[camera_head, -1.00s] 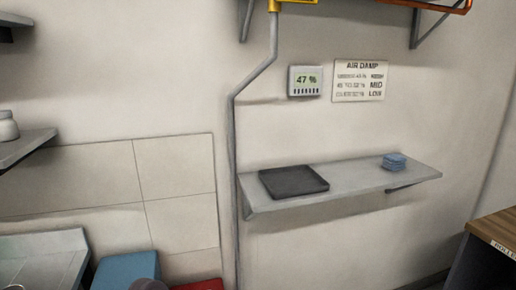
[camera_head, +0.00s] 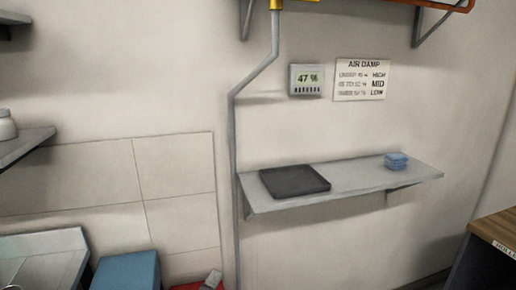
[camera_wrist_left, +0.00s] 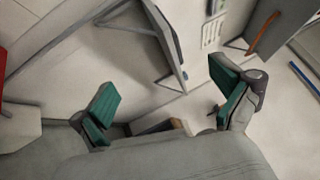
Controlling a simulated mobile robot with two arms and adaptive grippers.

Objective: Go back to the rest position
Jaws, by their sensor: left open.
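My left gripper (camera_wrist_left: 165,92) shows in the left wrist view, with its two green-padded fingers spread wide apart. Nothing is between the fingers, and the gripper touches nothing that I can see. The wall and a shelf appear tilted beyond it. In the head view a small grey piece (camera_head: 212,280) shows at the bottom edge, and I cannot tell whether it is part of my arm. My right gripper is in neither view.
A wall shelf (camera_head: 350,182) holds a black tray (camera_head: 294,192) and blue pads (camera_head: 396,161). A humidity display (camera_head: 306,80) reads 47 %, beside an AIR DAMP sign (camera_head: 362,80). A blue box (camera_head: 127,271) stands lower left, a wooden-topped cabinet (camera_head: 497,232) lower right.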

